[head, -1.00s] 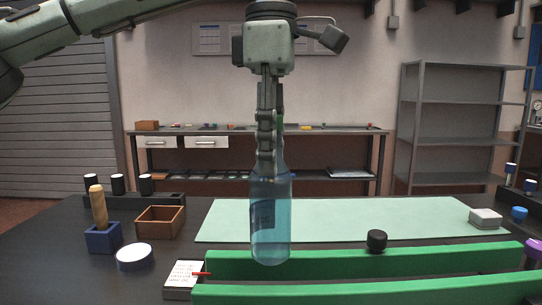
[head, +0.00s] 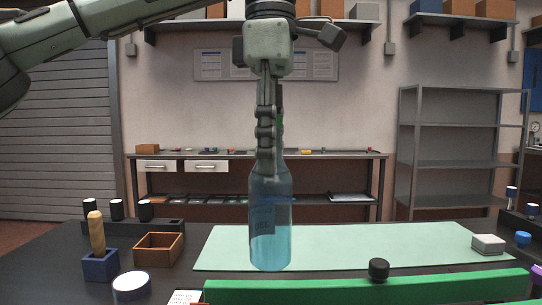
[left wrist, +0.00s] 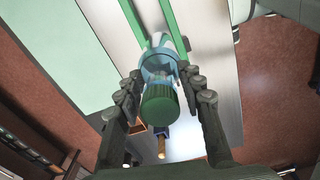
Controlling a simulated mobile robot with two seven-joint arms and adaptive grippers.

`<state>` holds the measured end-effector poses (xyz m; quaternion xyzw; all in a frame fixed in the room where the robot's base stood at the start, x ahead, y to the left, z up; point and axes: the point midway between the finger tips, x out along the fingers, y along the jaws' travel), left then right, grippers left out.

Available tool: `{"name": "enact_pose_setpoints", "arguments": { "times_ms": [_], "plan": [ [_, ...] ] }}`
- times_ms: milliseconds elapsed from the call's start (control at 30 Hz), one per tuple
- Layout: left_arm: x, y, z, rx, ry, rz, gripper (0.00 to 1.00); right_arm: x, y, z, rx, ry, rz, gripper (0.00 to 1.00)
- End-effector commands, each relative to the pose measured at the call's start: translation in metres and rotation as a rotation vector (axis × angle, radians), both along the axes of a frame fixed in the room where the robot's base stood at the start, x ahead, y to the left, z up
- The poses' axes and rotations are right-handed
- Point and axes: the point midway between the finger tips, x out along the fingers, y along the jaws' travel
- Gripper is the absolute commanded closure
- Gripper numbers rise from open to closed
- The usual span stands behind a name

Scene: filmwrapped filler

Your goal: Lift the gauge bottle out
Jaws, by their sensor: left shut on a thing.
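The gauge bottle (head: 270,230) is clear blue with a dark label patch and hangs upright in the middle of the head view. My left gripper (head: 268,165) points down and is shut on its neck area. In the left wrist view my left gripper's fingers (left wrist: 162,85) sit on both sides of the bottle, with its green cap (left wrist: 160,104) nearest the camera and its blue body (left wrist: 163,62) beyond. The bottle's base shows whole, just above the green rail in the picture. My right gripper is not in view.
A long green rail (head: 370,287) runs along the front of the dark table. A black knob (head: 378,269) shows behind it. A pale green mat (head: 390,245) lies behind. At left are a blue block (head: 100,266) with a wooden handle, a brown tray (head: 158,249) and a white round lid (head: 131,287).

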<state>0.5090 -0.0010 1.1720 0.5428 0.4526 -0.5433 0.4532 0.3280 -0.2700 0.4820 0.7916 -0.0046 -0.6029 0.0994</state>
Motion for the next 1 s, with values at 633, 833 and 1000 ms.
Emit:
{"name": "enact_pose_setpoints", "arguments": {
  "times_ms": [633, 833, 1000],
  "plan": [
    [0.000, 0.000, 0.026, 0.002, 0.001, 0.000, 1.00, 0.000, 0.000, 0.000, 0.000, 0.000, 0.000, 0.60],
    [0.000, 0.000, 0.035, 0.002, -0.001, 0.000, 1.00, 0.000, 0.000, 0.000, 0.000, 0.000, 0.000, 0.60],
    [0.000, 0.000, 0.041, 0.003, -0.001, 0.000, 1.00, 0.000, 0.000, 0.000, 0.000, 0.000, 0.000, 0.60]
  ]
}}
